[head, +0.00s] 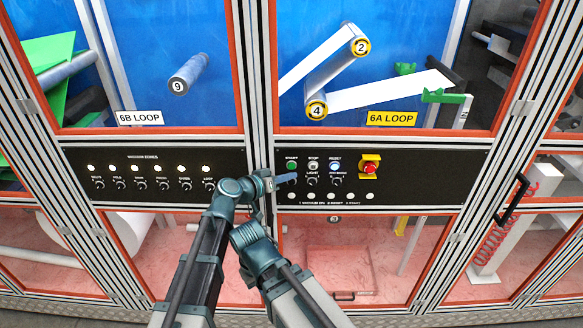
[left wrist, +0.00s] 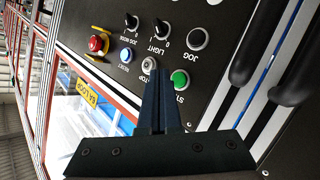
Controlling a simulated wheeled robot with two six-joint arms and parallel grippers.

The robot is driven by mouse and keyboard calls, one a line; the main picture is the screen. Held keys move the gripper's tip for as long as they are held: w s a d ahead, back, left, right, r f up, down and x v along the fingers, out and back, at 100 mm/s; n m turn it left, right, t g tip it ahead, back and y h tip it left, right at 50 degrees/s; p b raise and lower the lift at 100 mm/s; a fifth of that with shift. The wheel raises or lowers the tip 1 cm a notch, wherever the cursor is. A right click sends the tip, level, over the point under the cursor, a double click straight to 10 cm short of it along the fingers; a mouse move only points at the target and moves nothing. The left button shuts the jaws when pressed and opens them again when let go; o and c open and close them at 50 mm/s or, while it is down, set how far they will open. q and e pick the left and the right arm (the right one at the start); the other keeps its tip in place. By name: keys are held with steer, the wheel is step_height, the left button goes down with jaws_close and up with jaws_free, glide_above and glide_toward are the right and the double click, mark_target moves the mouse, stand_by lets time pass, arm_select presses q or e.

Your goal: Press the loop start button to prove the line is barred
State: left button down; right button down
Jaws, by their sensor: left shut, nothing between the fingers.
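The green start button (head: 291,165) is on the black control panel under the 6A LOOP window. It also shows in the left wrist view (left wrist: 180,79), rotated with the panel. My left gripper (head: 291,178) is shut and empty, with its fingertips just below the start button in the head view. In the left wrist view the shut fingertips (left wrist: 161,73) appear between the start button and the white stop button (left wrist: 149,64), partly overlapping the start button's edge. I cannot tell whether they touch the panel. My right gripper is not in view.
A blue-lit reset button (head: 335,164) and a red emergency stop on a yellow plate (head: 370,164) are to the right. Knobs sit below the buttons. A black door handle (head: 514,199) is at the far right. The 6B LOOP panel (head: 150,173) is at left.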

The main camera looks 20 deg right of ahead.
arm_select(q)
steer(key=s, duration=0.1)
steer(key=s+a, duration=0.1)
steer(key=s, duration=0.1)
steer(key=shift+s, duration=0.15)
stand_by(0.5)
steer(key=s+a+f+n+g+y, duration=0.2)
steer(key=s+a+f+y, duration=0.3)
steer(key=a, duration=0.7)
steer(key=s+a+f+n+g+y+b, duration=0.1)
steer(key=s+a+f+n+g+y, duration=0.15)
steer(key=s+a+f, duration=0.6)
steer(key=s+a+f+n+g+y, duration=0.25)
steer(key=a+y, duration=0.25)
steer(key=a, duration=0.9)
steer(key=s+d+f+m+y+b, duration=0.1)
steer(key=s+d+f+m+b, duration=0.3)
steer(key=d+f+b, duration=0.6)
step_height(320, 180, down, 3)
steer(key=shift+s+d+r+g+b, duration=0.1)
steer(key=shift+s+d+g+b, duration=0.3)
steer(key=shift+s+b, duration=0.85)
steer(key=c, duration=1.5)
jaws_free()
steer(key=shift+c, duration=0.2)
